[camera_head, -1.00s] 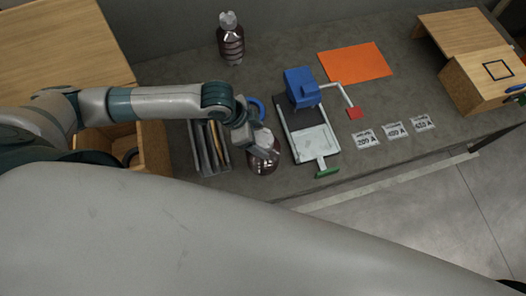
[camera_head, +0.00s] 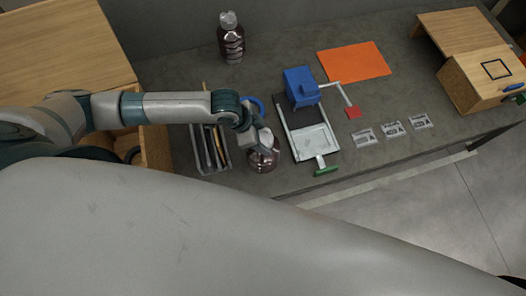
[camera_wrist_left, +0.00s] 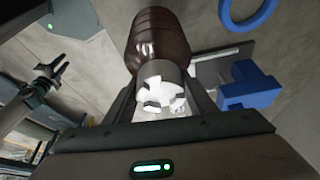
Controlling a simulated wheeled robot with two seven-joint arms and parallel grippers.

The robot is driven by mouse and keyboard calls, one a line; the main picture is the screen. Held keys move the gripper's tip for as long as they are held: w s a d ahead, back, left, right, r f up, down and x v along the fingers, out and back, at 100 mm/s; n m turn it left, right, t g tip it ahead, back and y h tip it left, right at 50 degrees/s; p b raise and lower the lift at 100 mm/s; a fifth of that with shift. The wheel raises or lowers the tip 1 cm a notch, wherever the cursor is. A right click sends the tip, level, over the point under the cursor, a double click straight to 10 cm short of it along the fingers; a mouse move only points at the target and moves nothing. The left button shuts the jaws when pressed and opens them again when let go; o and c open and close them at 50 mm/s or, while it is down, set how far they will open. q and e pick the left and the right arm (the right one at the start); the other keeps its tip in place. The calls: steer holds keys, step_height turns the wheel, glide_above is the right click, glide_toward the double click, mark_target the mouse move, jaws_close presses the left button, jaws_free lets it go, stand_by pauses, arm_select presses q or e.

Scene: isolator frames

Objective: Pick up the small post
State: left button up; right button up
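The small post (camera_head: 263,157) is dark brown and ribbed with a pale metal top. It stands near the front edge of the grey bench. A larger post (camera_head: 231,42) of the same kind stands at the back. My left gripper (camera_head: 266,141) is at the small post's top, partly covering it. In the left wrist view my left gripper (camera_wrist_left: 162,96) has its fingers on both sides of the metal cap of the small post (camera_wrist_left: 160,38). The fingers look close to the neck; whether they touch it is unclear. My right gripper cannot be clearly made out.
A tray of tools (camera_head: 204,166) stands just left of the small post. A blue ring (camera_head: 256,104) lies behind it. A frame with a blue block (camera_head: 301,86) and green handle (camera_head: 326,171) is close on the right. An orange sheet (camera_head: 355,62) lies farther back.

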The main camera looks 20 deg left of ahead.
mark_target(266, 135)
arm_select(q)
jaws_close()
steer(key=shift+w+r, duration=0.2)
steer(key=shift+r, duration=0.1)
steer(key=shift+r+b, duration=1)
steer(key=shift+r, duration=0.75)
steer(key=s+d+r+b, duration=0.2)
steer(key=s+d+r, duration=0.4)
steer(key=s, duration=0.4)
steer(key=shift+s+r, duration=0.15)
steer(key=shift+r, duration=0.5)
